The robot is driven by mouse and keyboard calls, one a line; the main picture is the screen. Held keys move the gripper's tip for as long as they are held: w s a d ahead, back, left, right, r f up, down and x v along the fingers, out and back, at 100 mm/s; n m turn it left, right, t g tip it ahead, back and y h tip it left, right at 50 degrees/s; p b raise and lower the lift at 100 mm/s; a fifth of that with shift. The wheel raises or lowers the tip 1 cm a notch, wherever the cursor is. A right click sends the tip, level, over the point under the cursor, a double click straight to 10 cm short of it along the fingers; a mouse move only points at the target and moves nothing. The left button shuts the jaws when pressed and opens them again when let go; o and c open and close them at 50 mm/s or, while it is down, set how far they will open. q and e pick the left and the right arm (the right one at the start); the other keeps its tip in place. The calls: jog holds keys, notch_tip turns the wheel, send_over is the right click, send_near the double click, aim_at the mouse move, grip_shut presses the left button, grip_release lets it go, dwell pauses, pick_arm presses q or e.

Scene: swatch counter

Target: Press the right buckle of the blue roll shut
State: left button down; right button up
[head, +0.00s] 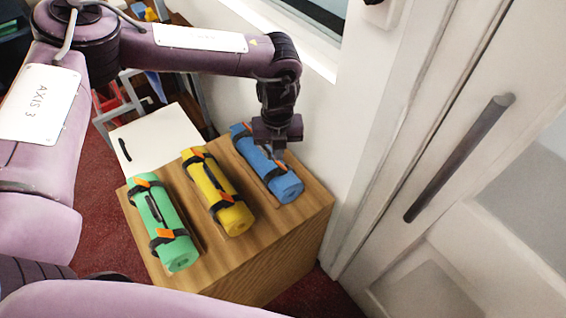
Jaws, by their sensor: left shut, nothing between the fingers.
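The blue roll (291,187) lies on the right of the wooden counter (240,275), slanting from back left to front right. Two dark straps with orange buckles cross it. One buckle (242,131) is near its back left end. The right buckle (281,168) is near its front right end; its orange tab shows just below my fingers, and I cannot tell whether it is open or shut. My left gripper (279,154) points down over the roll, shut and empty, close to the right buckle; contact is unclear. It hides part of the roll's middle. My right gripper is out of view.
A yellow roll (215,190) and a green roll (155,208), both with dark straps and orange buckles, lie left of the blue roll. A white board (160,137) is behind them. A wall and a door with a long handle (460,158) stand close on the right.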

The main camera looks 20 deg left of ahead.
aim_at(276, 173)
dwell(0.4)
pick_arm(q)
jog(key=shift+f+b, duration=0.5)
jog(key=shift+f, duration=0.35)
jog(key=shift+s+a+f+b, duration=0.15)
jog(key=shift+f+b, duration=0.2)
jog(key=shift+f, duration=0.45)
jog(key=shift+s+f+b, duration=0.15)
jog(key=shift+f+b, duration=0.3)
jog(key=shift+f, duration=0.45)
jog(key=shift+r, duration=0.15)
notch_tip(276, 173, up, 8)
jog(key=p, duration=0.6)
